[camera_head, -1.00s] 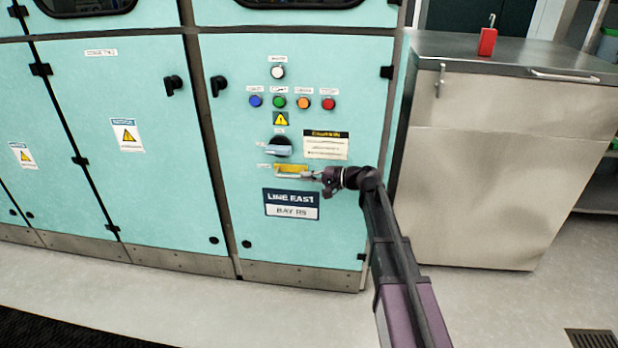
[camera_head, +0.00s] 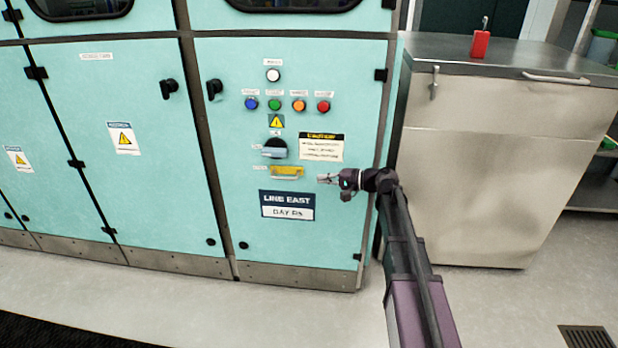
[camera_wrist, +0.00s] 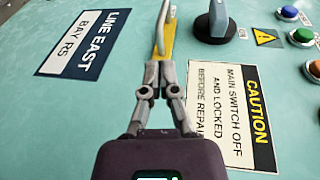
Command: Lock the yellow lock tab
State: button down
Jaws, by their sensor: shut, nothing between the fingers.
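The yellow lock tab (camera_head: 288,171) is a small yellow strip with a pale bar along it, low on the turquoise panel under the grey rotary switch (camera_head: 274,149). In the wrist view the yellow lock tab (camera_wrist: 169,42) lies beyond my fingertips, partly behind the pale bar. My gripper (camera_head: 323,179) is to the right of the tab, apart from it in the head view. In the wrist view my gripper (camera_wrist: 160,68) is shut and empty, pointing along the tab. The rotary switch (camera_wrist: 212,22) is right of the fingers there.
Blue, green, orange and red buttons (camera_head: 298,105) and a white one (camera_head: 273,75) sit above the switch. A caution label (camera_head: 321,147) is right of it. The LINE EAST sign (camera_head: 287,205) is below the tab. A steel cabinet (camera_head: 490,160) bearing a red padlock (camera_head: 480,43) stands right.

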jog(key=p+v, duration=0.1)
jog(key=v, duration=0.6)
jog(key=shift+d, duration=0.25)
jog(key=shift+s, duration=0.1)
jog(key=s+f+n+g+h, duration=0.2)
jog(key=s+f+g+h, duration=0.2)
jog(key=s+f+h, duration=0.6)
jog(key=s+d+f+n+g+h, duration=0.1)
jog(key=s+d+f+h, duration=0.2)
jog(key=s, duration=0.4)
jog(key=s+d+f+n+h, duration=0.1)
jog(key=s+d+f+h, duration=0.1)
jog(key=s+d, duration=0.35)
notch_tip(320, 180, up, 38)
jog(key=s+a+p, duration=0.1)
jog(key=p, duration=3.7)
jog(key=shift+s+a, duration=0.25)
jog(key=shift+a, duration=0.05)
